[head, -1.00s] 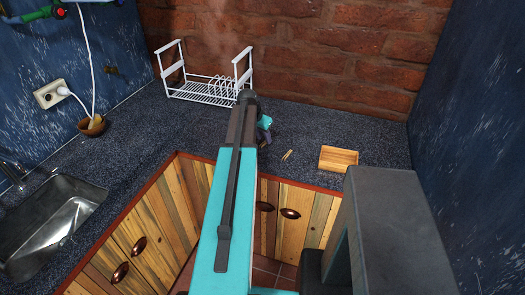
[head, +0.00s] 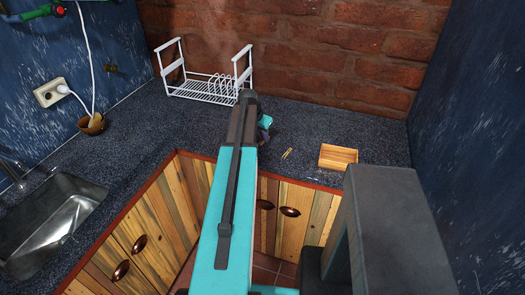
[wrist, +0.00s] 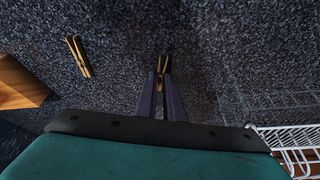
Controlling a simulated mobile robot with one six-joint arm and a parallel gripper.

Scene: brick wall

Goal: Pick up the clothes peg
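A wooden clothes peg (wrist: 162,64) shows in the wrist view between my gripper's fingertips (wrist: 161,78). The two dark fingers are close together, with the peg filling the narrow gap, and look shut on it. Its far end sticks out beyond the tips, low over or on the dark counter; I cannot tell whether it touches. A second wooden peg (wrist: 78,57) lies on the counter to the left, apart from the gripper. It also shows in the head view (head: 287,154). My arm hides the gripped peg and most of my gripper in the head view.
A small wooden box (head: 338,157) stands right of the loose peg and shows at the wrist view's left edge (wrist: 18,85). A white dish rack (head: 205,90) stands by the brick wall. A sink (head: 50,225) and a brown bowl (head: 92,125) are at left.

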